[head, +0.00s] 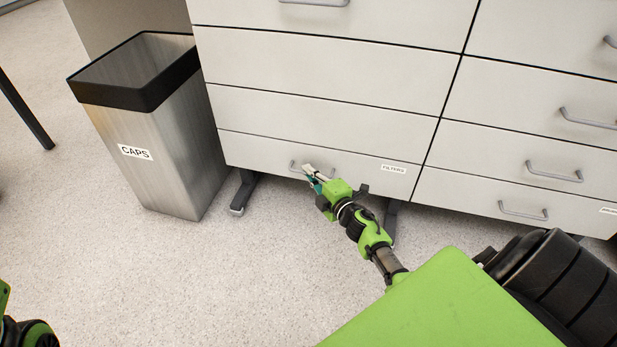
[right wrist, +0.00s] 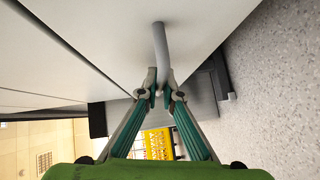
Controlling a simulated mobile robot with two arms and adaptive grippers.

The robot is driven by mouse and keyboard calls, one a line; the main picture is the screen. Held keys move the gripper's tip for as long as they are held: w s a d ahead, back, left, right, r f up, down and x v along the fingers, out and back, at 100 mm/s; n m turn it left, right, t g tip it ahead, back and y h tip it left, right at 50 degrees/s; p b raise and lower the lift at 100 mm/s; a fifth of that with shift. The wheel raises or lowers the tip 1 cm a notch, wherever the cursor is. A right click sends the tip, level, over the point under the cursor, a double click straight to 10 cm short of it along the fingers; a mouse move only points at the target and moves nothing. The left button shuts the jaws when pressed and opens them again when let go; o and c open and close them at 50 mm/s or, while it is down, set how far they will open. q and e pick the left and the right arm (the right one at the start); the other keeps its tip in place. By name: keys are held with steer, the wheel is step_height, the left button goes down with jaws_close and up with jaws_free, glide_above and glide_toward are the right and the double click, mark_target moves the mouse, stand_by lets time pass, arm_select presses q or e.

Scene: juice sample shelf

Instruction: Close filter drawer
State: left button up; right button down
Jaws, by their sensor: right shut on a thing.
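The filter drawer (head: 255,148) is the lowest drawer of the left cabinet column, with a FILTERS label (head: 393,169) at its right. Its front looks flush with the drawers above in the head view. My right gripper (head: 308,171) is at the drawer's grey handle (head: 293,167). In the right wrist view, the fingertips of the right gripper (right wrist: 163,95) are shut on the handle bar (right wrist: 161,50). The fingers hide part of the handle. Of my left arm only a green and black part shows at the lower left of the head view; its gripper is not in view.
A metal bin (head: 160,165) with a black rim and a CAPS label stands left of the cabinet. More drawers with handles (head: 554,172) are at the right. Cabinet feet (head: 242,192) stand on the speckled floor (head: 260,280), which is clear in front.

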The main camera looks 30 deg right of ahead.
steer(key=c, duration=2.5)
jaws_free()
steer(key=shift+w+d+r, duration=0.1)
steer(key=shift+d, duration=0.15)
steer(key=s, duration=0.4)
steer(key=s+r, duration=0.1)
steer(key=s, duration=0.3)
steer(key=s+a, duration=0.1)
steer(key=s, duration=0.3)
steer(key=shift+r, duration=0.25)
